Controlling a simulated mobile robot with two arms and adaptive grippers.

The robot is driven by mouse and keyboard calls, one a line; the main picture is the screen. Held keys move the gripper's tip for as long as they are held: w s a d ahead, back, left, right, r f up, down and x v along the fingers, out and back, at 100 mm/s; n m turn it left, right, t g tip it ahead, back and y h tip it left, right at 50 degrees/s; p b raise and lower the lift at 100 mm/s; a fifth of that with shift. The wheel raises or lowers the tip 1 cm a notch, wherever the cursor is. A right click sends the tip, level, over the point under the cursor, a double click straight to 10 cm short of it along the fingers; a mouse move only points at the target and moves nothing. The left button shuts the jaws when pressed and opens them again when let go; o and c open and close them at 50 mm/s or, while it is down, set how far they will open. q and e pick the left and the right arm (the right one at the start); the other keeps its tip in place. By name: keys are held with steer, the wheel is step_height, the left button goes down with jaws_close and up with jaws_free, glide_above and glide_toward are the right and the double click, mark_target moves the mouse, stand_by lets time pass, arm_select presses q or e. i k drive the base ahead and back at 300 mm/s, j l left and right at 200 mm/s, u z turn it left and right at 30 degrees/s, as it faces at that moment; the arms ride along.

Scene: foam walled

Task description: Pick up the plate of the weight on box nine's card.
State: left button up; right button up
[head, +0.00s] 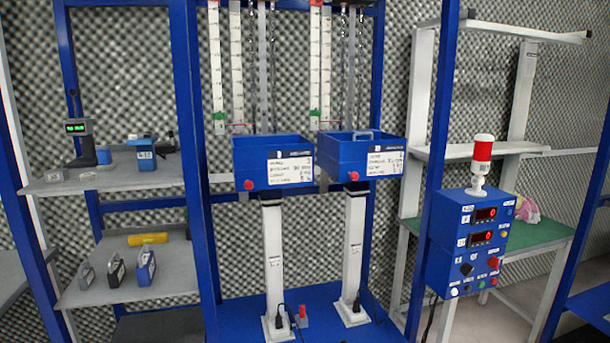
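Three small plates with handles stand on the lower left shelf: a grey one (87,274), a dark one (116,271) and a blue one (147,267). Any markings on them are too small to read. Two blue boxes sit on white columns in the middle, the left box (243,165) and the right box (338,155). Each bears a handwritten card, the left card (291,172) and the right card (385,163); I cannot read the writing or tell which box is nine. A grey handle (350,134) shows inside the right box. Neither gripper is in view.
A yellow cylinder (148,239) lies behind the plates on the lower shelf (180,268). The upper shelf (110,179) holds a display device (80,140) and a labelled blue container (140,150). A blue control box (470,240) with a red beacon (482,155) stands right. Blue posts separate the bays.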

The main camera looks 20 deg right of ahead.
mark_target(145, 269)
steer(key=i+l+u, duration=0.1)
steer(key=u, duration=0.3)
steer(key=i+l+u, duration=0.2)
steer(key=u, duration=0.2)
steer(key=i+l+u, duration=0.1)
steer(key=u, duration=0.3)
steer(key=i+l, duration=0.15)
steer(key=l, duration=0.3)
steer(key=i+l+u, duration=0.15)
steer(key=l, duration=0.25)
steer(key=i+l, duration=0.1)
steer(key=l, duration=0.35)
steer(key=i+l+u, duration=0.15)
steer(key=l, duration=0.3)
